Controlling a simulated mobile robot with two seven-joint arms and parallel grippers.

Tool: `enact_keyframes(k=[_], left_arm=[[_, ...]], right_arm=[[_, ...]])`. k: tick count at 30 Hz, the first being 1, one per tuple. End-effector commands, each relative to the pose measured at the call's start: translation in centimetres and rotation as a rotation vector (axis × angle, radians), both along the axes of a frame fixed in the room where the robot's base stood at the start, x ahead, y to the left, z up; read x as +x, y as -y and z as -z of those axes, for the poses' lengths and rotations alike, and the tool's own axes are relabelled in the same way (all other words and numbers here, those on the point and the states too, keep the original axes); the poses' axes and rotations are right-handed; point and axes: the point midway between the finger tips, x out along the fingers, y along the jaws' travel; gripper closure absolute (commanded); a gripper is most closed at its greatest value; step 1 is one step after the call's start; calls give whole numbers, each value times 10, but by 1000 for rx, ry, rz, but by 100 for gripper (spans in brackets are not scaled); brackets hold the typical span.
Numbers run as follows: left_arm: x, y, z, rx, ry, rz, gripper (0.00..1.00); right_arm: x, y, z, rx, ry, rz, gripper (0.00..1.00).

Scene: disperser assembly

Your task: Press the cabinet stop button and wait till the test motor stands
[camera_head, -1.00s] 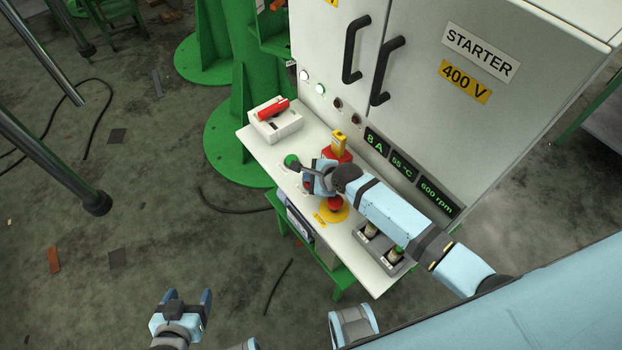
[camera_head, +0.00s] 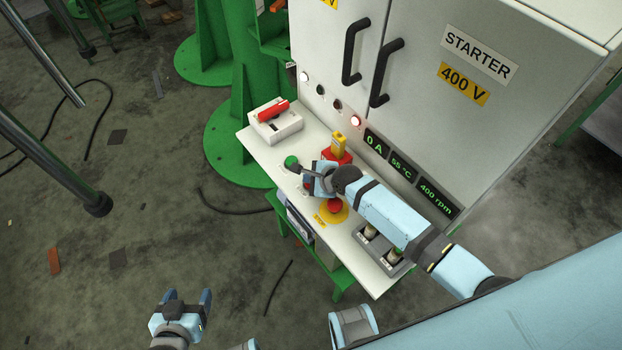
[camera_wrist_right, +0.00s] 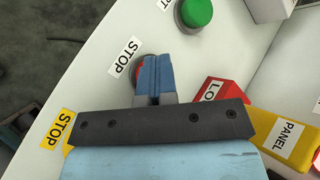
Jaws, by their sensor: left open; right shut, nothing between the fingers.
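The cabinet stop button (camera_wrist_right: 137,69) shows as a red sliver beside the white STOP label (camera_wrist_right: 124,57) in the right wrist view; the fingers hide most of it. My right gripper (camera_wrist_right: 155,62) is shut and empty, with its tips over that button; contact cannot be told. In the head view the right gripper (camera_head: 306,184) is low over the desk panel. My left gripper (camera_head: 187,295) is open and empty, away from the cabinet. The cabinet display (camera_head: 401,168) reads 0 A, 55 °C, 400 rpm. I cannot identify the test motor.
A green button (camera_head: 291,162) is just left of the right gripper. A red mushroom button (camera_head: 335,205) on a yellow plate is close under my right arm. A red lock with a yellow tag (camera_head: 338,148) stands behind. Switches (camera_head: 368,231) are at the right.

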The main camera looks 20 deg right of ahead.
Motion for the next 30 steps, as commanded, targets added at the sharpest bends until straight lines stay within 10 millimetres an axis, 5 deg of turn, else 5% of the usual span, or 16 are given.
enact_keyframes(k=[9, 23, 30], left_arm=[[0, 0, -22, 0, -1, 0, 28], [-1, 0, -24, 1, -5, 0, 28], [-1, 0, -46, 1, -5, 0, 28]], right_arm=[[0, -1, -20, 0, -1, -1, 100], [0, -1, -23, 1, 0, -1, 100], [1, 0, -43, 1, 1, 0, 100]])
